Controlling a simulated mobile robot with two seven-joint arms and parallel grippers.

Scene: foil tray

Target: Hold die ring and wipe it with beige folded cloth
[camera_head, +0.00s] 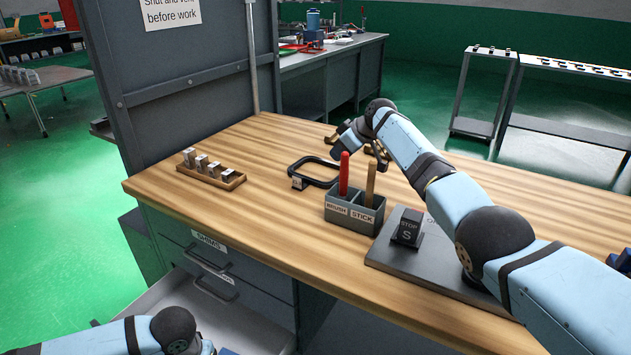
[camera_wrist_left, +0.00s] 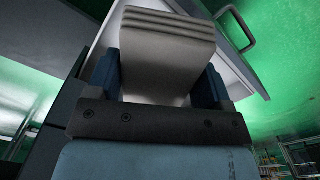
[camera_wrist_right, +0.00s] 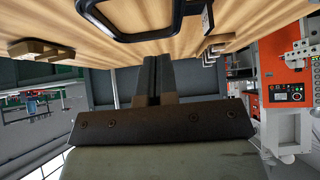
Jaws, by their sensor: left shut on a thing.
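The die ring, a black rounded rectangular frame (camera_head: 313,172), lies on the wooden bench with a small tag at its front; it also shows at the top of the right wrist view (camera_wrist_right: 127,38). My right gripper (camera_head: 345,137) is beyond the ring, apart from it. In the right wrist view its fingers (camera_wrist_right: 154,62) are together with nothing visible between them. The beige folded cloth (camera_wrist_left: 168,45) is between the fingers of my left gripper (camera_wrist_left: 168,75), its layered end toward the top. In the head view only the left arm shows at the lower left; the cloth is hidden.
A grey holder (camera_head: 352,216) with a red-handled brush and a wooden stick stands right of the ring. A dark stop-button base (camera_head: 425,270) lies at right. An open drawer (camera_head: 185,300) is below the bench.

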